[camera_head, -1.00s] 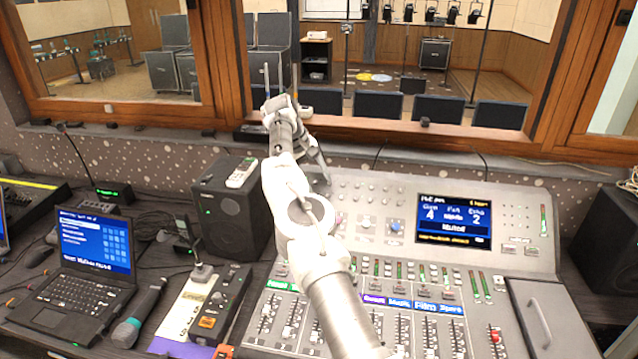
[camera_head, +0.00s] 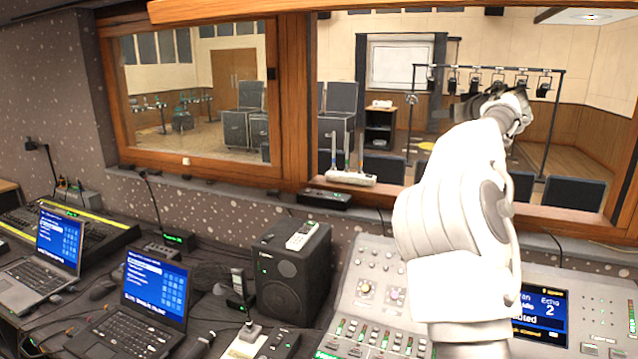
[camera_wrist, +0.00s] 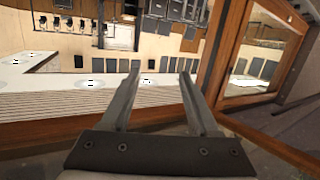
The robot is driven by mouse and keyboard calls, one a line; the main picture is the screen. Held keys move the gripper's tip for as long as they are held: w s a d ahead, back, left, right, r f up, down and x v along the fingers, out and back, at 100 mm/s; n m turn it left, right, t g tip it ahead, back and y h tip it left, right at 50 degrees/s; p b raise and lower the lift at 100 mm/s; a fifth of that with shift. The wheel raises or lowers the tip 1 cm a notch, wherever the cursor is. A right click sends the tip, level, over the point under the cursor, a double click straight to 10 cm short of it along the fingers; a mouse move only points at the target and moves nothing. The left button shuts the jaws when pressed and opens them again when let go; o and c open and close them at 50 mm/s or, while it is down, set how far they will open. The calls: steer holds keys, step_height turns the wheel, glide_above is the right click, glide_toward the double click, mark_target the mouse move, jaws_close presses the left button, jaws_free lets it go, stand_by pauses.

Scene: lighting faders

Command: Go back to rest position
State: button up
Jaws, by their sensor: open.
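My gripper (camera_wrist: 158,85) shows in the wrist view with its two fingers apart and nothing between them. Beyond the fingers are the window frame and the room behind it, which looks upside down in that view. In the head view my white arm rises over the mixing console (camera_head: 375,290) and hides part of its middle. The arm's far end is raised in front of the large window, clear of the console. The fingertips cannot be made out in the head view.
A black speaker (camera_head: 290,275) with a pale remote (camera_head: 300,236) on top stands left of the console. Two open laptops (camera_head: 150,300) (camera_head: 50,250) are further left. The wooden window frame (camera_head: 292,100) runs behind the desk. A power strip-like white item (camera_head: 350,178) lies on the sill.

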steer(key=s+d+r+m+h, duration=0.4)
steer(key=s+d+m+h, duration=0.4)
steer(key=s+d, duration=0.45)
steer(key=s+a+f+n+g+y, duration=0.2)
steer(key=s+a+f+g, duration=0.1)
steer(key=s+a+f, duration=0.6)
steer(key=s+a+f+n+g+y, duration=0.2)
steer(key=s+a+f+g, duration=0.2)
steer(key=s+a+f, duration=0.5)
steer(key=s+a+f+n+g+y, duration=0.2)
steer(key=s+a+f, duration=0.7)
steer(key=s, duration=1)
steer(key=a+g+y, duration=0.1)
steer(key=a, duration=0.2)
steer(key=shift+s+f+n, duration=0.35)
steer(key=shift+s+n, duration=0.05)
steer(key=shift+d, duration=0.15)
